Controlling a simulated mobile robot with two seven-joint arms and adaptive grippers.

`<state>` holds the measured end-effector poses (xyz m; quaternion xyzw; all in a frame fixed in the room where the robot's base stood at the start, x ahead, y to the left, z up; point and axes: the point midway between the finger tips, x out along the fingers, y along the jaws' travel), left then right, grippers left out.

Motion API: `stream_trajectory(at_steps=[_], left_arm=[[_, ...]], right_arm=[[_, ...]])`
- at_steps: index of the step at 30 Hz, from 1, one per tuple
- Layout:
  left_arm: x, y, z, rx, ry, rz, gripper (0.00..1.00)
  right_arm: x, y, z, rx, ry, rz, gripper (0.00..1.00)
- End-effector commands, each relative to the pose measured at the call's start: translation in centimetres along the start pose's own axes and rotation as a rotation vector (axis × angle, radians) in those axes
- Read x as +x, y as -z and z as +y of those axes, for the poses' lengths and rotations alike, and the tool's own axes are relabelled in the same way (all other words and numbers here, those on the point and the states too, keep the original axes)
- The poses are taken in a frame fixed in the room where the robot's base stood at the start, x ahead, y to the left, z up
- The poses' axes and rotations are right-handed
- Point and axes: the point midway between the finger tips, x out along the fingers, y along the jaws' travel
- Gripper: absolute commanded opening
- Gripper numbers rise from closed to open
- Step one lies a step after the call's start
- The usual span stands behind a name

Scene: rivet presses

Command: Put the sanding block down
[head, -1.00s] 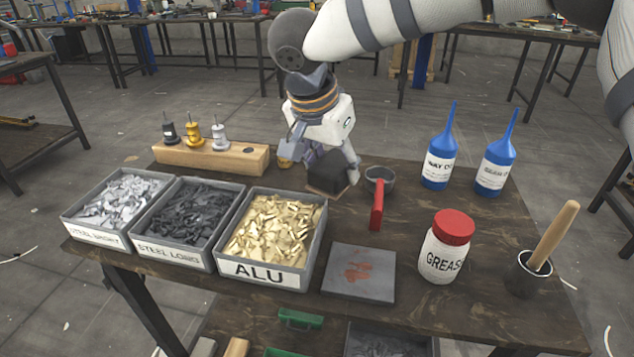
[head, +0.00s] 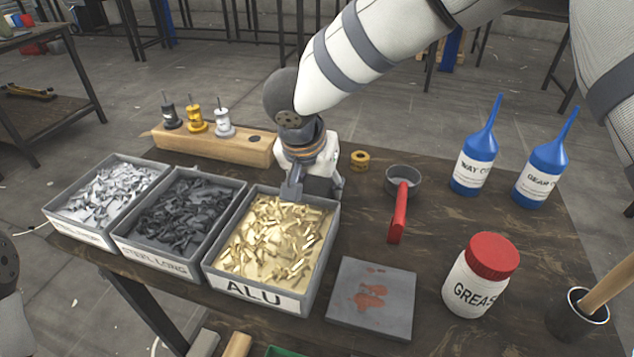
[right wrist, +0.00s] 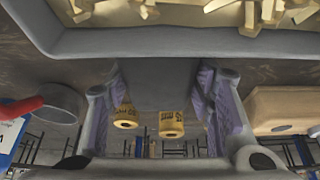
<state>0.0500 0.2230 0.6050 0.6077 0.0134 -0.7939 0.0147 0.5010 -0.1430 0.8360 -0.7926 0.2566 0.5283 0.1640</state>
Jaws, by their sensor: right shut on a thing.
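The sanding block (head: 318,187) is a dark block in the jaws of my right gripper (head: 312,182), behind the back right corner of the ALU bin (head: 333,235). In the right wrist view the block (right wrist: 160,88) sits between the two lilac finger pads of the gripper (right wrist: 158,108). Its far end is close to the bin wall (right wrist: 180,42); I cannot tell whether they touch. Whether the block rests on the table (head: 460,215) or hangs just above it is unclear. My left gripper is not in view.
Yellow rolls (right wrist: 171,124) lie near the block; one (head: 360,160) shows in the head view. A cup (head: 403,180) with a red handle stands to the right. A wooden holder (head: 215,145) stands behind the bins. A grey plate (head: 372,298) lies in front.

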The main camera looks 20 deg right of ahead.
Motion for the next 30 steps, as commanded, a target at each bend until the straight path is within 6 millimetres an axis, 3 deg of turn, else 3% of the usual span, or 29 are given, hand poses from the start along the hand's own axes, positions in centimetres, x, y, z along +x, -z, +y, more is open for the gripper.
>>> stream_trajectory(at_steps=[8, 9, 12, 22, 26, 30], left_arm=[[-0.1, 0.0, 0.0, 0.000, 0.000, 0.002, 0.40], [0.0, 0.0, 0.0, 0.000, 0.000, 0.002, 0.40], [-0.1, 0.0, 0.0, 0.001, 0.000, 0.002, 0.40], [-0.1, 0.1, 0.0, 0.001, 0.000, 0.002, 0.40], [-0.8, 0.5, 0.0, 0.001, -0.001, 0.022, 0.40], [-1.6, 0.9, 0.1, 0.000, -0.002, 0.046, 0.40]], right_arm=[[0.1, 0.0, 0.0, 0.003, 0.002, 0.002, 0.08], [0.1, 0.0, 0.0, 0.003, 0.002, 0.002, 0.50], [0.1, 0.0, 0.0, 0.003, 0.002, 0.002, 0.68], [-0.3, 0.2, -0.1, 0.003, 0.003, 0.004, 0.68], [-3.3, 0.4, -0.1, 0.004, 0.008, 0.008, 0.68], [-7.5, 0.4, -0.1, 0.005, 0.010, 0.010, 0.68]])
